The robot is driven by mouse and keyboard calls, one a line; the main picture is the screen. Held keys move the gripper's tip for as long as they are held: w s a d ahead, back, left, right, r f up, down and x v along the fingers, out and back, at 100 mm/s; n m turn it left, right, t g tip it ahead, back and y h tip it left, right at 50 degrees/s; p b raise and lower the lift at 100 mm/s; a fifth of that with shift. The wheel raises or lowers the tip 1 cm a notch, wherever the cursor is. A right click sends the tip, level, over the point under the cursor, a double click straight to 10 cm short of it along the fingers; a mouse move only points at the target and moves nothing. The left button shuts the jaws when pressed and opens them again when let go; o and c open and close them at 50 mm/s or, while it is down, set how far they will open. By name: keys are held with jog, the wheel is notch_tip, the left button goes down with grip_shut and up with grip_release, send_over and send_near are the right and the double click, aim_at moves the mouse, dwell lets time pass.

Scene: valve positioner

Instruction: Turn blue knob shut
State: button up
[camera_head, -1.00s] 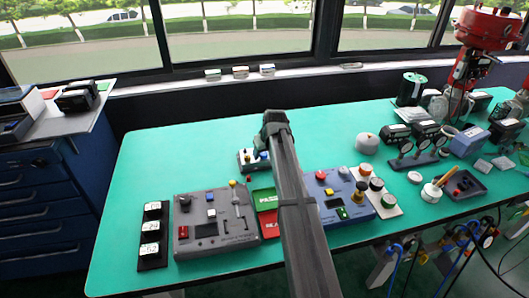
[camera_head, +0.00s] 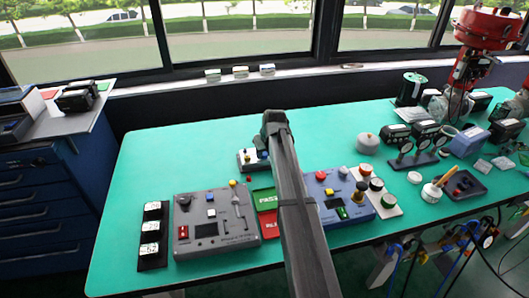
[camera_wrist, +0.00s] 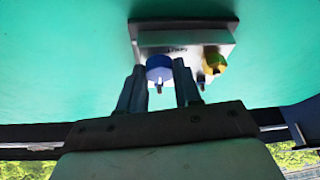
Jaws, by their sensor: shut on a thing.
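The blue knob (camera_wrist: 159,68) is on the front of a small light-grey box (camera_wrist: 185,43) in the wrist view, beside a yellow knob (camera_wrist: 213,65). My gripper (camera_wrist: 160,80) has one finger on each side of the blue knob and is shut on it. A small pin points out from the knob between the fingers. The fingertips are hidden there.
A grey control panel (camera_head: 210,228) and a blue-grey panel (camera_head: 350,208) stand nearer the front of the green table (camera_head: 150,165). A green and red sign (camera_head: 267,198) lies between them. Gauges (camera_head: 405,150) and parts crowd the right. The table's left and back are clear.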

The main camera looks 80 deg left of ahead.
jog(key=m+t, duration=0.1)
jog(key=m, duration=0.1)
jog(key=m+t, duration=0.1)
jog(key=m, duration=0.1)
jog(key=shift+s+m, duration=0.2)
jog(key=shift+m, duration=0.2)
jog(key=m, duration=0.2)
jog(key=m+t+h, duration=0.1)
jog(key=m, duration=0.1)
jog(key=shift+s+a+m+t, duration=0.15)
jog(key=shift+m+t, duration=0.15)
jog(key=m+t+h, duration=0.1)
jog(key=m, duration=0.3)
jog(key=shift+a, duration=0.15)
jog(key=shift+m+t+h, duration=0.3)
jog(key=shift+m+h, duration=0.5)
jog(key=shift+m, duration=1.3)
jog(key=o, duration=1)
jog(key=shift+o, duration=0.2)
jog(key=shift+s+r, duration=0.1)
